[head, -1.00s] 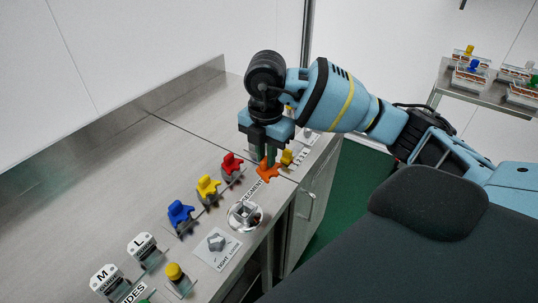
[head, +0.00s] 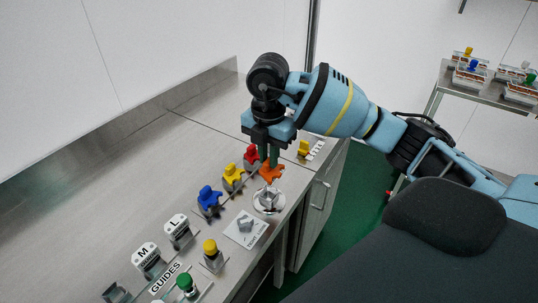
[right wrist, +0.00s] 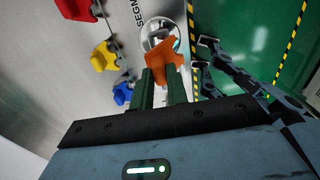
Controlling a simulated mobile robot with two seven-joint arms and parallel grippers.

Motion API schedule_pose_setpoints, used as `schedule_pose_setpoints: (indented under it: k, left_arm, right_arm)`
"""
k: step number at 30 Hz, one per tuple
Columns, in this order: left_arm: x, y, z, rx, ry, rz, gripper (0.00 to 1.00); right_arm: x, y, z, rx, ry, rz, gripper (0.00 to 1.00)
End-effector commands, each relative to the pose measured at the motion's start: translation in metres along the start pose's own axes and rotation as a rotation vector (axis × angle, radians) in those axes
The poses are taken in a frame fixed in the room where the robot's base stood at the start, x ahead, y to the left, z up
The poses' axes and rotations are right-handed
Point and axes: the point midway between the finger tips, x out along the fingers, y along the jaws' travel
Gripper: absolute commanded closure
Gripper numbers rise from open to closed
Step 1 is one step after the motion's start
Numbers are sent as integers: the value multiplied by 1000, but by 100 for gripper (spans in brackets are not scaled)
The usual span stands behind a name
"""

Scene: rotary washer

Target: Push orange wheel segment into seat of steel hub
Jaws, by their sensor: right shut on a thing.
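My right gripper (head: 269,162) points down and is shut on the orange wheel segment (head: 272,174). The segment sits low between the fingertips, just behind the steel hub (head: 268,201) in the head view. The hub is a round steel piece on the bench near its front edge. In the right wrist view the orange segment (right wrist: 163,53) sticks out past the green fingers and partly covers the hub (right wrist: 151,29). I cannot tell whether segment and hub touch. My left gripper is not in view.
Red (head: 251,158), yellow (head: 232,178) and blue (head: 209,200) segments stand in a row left of the hub. A plate with a grey star-shaped knob (head: 246,227) lies in front of it. M and L guide blocks (head: 178,231) stand further left.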

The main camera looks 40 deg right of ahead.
Motion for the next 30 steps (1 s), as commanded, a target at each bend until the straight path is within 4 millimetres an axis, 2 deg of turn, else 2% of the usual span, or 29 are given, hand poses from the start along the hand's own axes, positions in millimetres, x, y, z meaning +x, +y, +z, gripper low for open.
schedule_pose_setpoints:
  k: [11, 25, 30]
  left_arm:
    - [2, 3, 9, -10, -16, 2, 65]
    - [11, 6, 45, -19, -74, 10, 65]
    - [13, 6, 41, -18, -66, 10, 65]
  right_arm:
    - [9, 0, 0, 1, 1, -3, 100]
    - [49, 0, 0, 0, 2, -5, 100]
    - [59, 0, 0, 1, 1, -2, 100]
